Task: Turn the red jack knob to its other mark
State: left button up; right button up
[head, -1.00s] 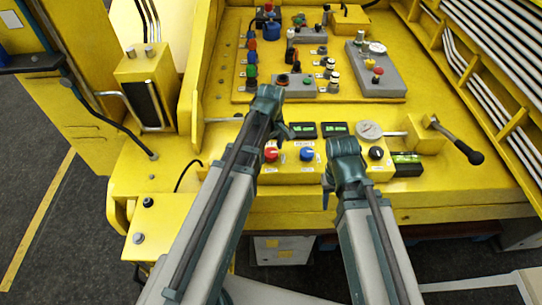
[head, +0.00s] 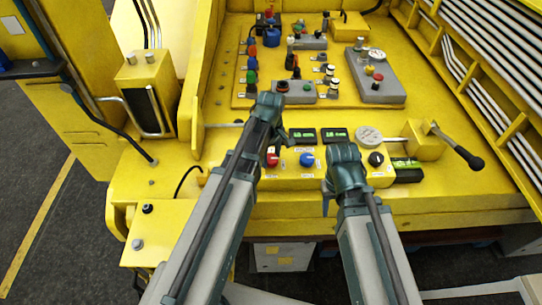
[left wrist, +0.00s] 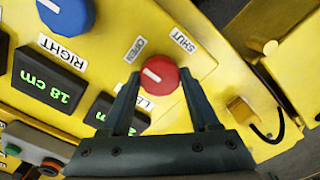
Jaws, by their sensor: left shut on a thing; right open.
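The red knob (head: 272,160) is on the front of the yellow control box, left of the blue knob (head: 307,159). In the left wrist view the red knob (left wrist: 160,79) has a white line pointing to the upper left, nearer the OPEN label (left wrist: 137,48) than the SHUT label (left wrist: 183,41). My left gripper (left wrist: 159,90) is shut on the red knob, one finger on each side. In the head view my left arm partly hides that grip. My right gripper (head: 327,199) is open and empty, below and right of the blue knob.
Two green displays (head: 319,135) sit above the knobs. A dial gauge (head: 368,136), a black knob (head: 376,159) and a black-handled lever (head: 468,158) are to the right. A panel of buttons and valves (head: 300,60) stands behind.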

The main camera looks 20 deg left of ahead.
pick_arm(q)
jog(key=m, duration=0.8)
jog(key=shift+m, duration=0.3)
jog(key=m, duration=0.4)
jog(key=shift+m, duration=2.5)
jog(key=o, duration=1.4)
jog(key=shift+c, duration=0.2)
jog(key=shift+r, duration=0.1)
